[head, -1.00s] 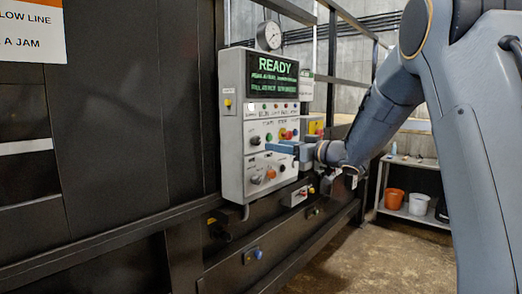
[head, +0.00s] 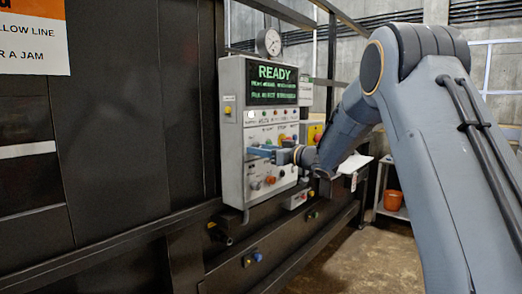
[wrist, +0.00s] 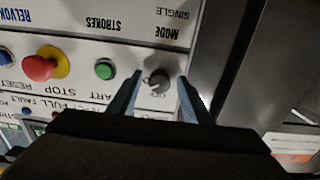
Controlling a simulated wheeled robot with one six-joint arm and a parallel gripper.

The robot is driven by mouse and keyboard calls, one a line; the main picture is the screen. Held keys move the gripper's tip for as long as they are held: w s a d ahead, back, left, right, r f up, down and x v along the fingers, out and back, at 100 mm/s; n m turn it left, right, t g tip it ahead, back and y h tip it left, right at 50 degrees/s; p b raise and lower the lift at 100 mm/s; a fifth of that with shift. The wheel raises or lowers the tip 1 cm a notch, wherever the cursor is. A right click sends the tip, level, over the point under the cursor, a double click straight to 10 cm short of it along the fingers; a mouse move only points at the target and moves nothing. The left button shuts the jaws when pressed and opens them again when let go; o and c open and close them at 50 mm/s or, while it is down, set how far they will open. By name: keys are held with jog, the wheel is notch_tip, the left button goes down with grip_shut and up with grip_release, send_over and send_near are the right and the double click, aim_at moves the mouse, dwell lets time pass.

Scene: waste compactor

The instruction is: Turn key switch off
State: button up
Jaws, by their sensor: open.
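The grey control panel (head: 232,165) stands on the dark machine at the centre of the head view, its screen reading READY. In the wrist view, which shows the panel upside down, a small dark round switch (wrist: 159,81) with a lighter piece at its left sits beside a partly hidden label. It appears to be the key switch; its exact setting is unclear. My gripper (wrist: 160,90) is open, with one finger on each side of this switch; contact is not visible. In the head view, my gripper (head: 262,152) is at the panel face and hides part of it.
A green button (wrist: 104,69), a red mushroom button on a yellow base (wrist: 42,66) and a blue button (wrist: 5,54) lie left of the switch in the wrist view. A pressure gauge (head: 269,42) tops the panel. A rail runs below it.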

jog(key=c, duration=1.1)
jog(key=shift+o, duration=0.2)
jog(key=shift+n+b, duration=0.4)
jog(key=shift+b, duration=0.1)
jog(key=shift+w+d+n+b, duration=0.1)
jog(key=shift+n+b, duration=5.4)
jog(key=shift+b, duration=0.2)
